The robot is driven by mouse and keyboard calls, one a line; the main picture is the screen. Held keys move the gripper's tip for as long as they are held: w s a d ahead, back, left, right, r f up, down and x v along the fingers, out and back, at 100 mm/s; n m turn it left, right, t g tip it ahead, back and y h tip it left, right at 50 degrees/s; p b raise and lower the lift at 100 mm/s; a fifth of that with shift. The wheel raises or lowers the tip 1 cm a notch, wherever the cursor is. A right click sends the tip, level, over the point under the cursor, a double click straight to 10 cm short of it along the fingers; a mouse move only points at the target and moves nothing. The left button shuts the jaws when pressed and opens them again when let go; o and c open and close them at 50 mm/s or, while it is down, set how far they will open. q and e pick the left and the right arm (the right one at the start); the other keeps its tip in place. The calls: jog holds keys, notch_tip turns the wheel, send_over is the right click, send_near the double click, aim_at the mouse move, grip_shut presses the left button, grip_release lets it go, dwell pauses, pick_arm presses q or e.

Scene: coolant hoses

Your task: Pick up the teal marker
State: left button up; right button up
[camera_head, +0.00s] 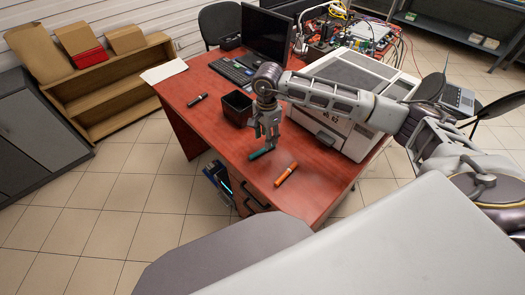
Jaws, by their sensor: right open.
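The teal marker (261,153) lies on the red-brown desk (219,134), near its front left edge. My right gripper (266,146) points down just above the marker, its fingers apart and close to it. I cannot tell whether the fingers touch the marker. An orange marker (286,174) lies to the right and nearer the front. A black marker (197,99) lies further back on the left. My left gripper is not in view.
A black pen cup (237,107) stands just left of my right gripper. A large white and grey machine (341,101) takes up the desk's right side. A keyboard (235,72) and a monitor (267,34) stand at the back. The front left desktop is mostly clear.

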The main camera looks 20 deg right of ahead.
aim_at(263, 151)
jog(key=shift+f, duration=2.6)
jog(key=c, duration=0.9)
